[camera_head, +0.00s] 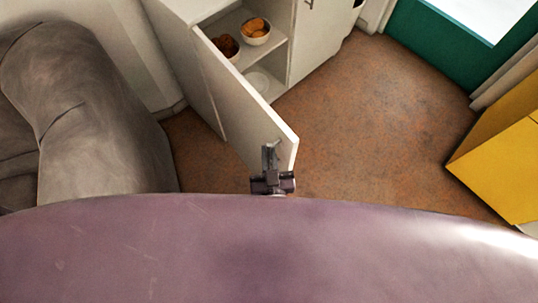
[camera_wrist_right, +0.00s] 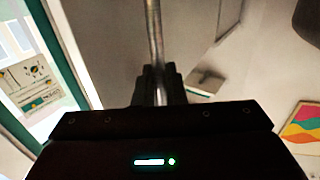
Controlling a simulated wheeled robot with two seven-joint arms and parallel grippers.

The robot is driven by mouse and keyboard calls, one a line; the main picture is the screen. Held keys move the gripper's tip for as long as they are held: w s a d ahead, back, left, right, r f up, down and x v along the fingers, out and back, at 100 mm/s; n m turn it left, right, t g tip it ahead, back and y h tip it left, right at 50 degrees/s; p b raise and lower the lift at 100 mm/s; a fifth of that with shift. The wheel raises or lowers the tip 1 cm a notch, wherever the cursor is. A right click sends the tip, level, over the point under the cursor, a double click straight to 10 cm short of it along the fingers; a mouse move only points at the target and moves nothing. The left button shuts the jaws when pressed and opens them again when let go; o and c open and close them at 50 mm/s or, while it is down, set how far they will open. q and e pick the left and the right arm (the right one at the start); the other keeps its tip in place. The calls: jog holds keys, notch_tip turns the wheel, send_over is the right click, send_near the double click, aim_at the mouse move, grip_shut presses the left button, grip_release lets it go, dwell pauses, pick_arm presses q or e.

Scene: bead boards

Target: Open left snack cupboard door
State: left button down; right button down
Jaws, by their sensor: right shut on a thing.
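The left snack cupboard door (camera_head: 233,98) is white and stands wide open, swung out from the white cupboard (camera_head: 180,8) towards me. My right gripper (camera_head: 270,153) is at the door's free edge, shut on the door handle. In the right wrist view the handle (camera_wrist_right: 155,38) is a thin metal bar that runs down between the dark fingers (camera_wrist_right: 158,82). My left gripper is not in view.
A second white door (camera_head: 318,38) beside the opening is closed. A large grey rounded form (camera_head: 95,120) fills the left side. A yellow cabinet (camera_head: 505,150) stands at the right. The brown floor (camera_head: 370,120) between is clear.

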jog(key=shift+w+r, duration=0.15)
jog(key=shift+r, duration=0.05)
jog(key=c, duration=1.8)
grip_release()
jog(key=shift+a, duration=0.1)
jog(key=shift+o, duration=0.8)
jog(key=shift+f, duration=0.1)
jog(key=shift+s+f, duration=0.1)
jog(key=shift+s, duration=0.3)
jog(key=s+d, duration=0.1)
jog(key=s, duration=0.5)
jog(key=shift+s+b, duration=0.4)
jog(key=shift+b, duration=0.05)
jog(key=shift+d, duration=0.1)
